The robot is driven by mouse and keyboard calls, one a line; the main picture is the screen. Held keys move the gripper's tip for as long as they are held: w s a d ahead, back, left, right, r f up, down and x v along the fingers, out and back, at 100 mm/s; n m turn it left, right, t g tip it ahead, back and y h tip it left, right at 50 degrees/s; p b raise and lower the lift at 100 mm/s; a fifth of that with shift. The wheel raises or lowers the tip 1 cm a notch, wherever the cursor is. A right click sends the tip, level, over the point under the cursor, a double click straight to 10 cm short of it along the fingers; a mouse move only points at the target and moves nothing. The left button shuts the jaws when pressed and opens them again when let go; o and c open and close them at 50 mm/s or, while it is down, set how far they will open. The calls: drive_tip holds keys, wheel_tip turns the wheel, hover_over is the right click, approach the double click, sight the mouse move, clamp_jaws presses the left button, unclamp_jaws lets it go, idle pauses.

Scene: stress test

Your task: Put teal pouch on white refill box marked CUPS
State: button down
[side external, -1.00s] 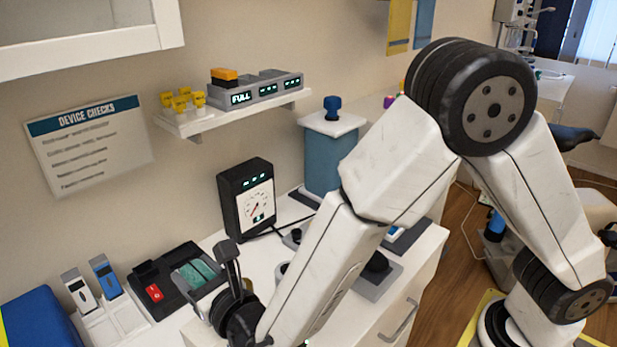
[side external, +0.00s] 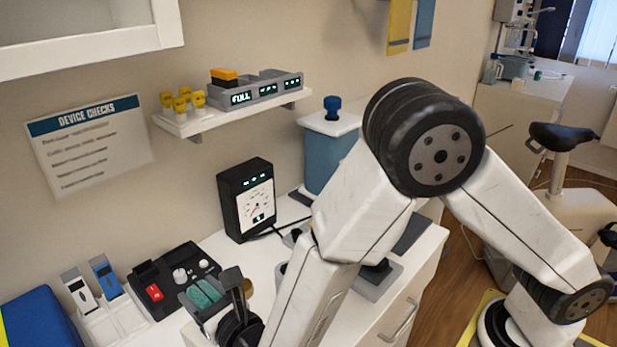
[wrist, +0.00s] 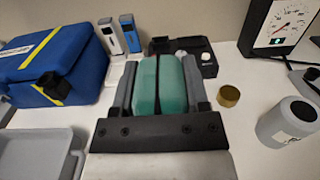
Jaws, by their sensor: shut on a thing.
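My gripper (wrist: 158,88) is shut on the teal pouch (wrist: 172,88), which shows as two rounded teal lobes with a dark gap between them. Its grey fingers press on the pouch's left and right sides. In the side view, my gripper (side external: 222,300) holds the pouch (side external: 203,295) in front of the black control box, near the counter's front left. The pouch looks raised above the counter, but its exact height is unclear. I cannot make out any white box marked CUPS in either view.
A blue case (wrist: 50,75) with yellow stripes and a grey tray (wrist: 35,150) are left of my gripper. A brass-coloured disc (wrist: 229,96) and a grey canister (wrist: 285,125) are right. The black control box (side external: 170,280) and dial unit (side external: 246,200) stand behind.

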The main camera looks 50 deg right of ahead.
drive_tip(key=shift+f, duration=0.1)
drive_tip(key=shift+c, duration=0.4)
unclamp_jaws()
drive_tip(key=s, duration=0.7)
drive_tip(key=shift+s, duration=0.3)
idle(0.3)
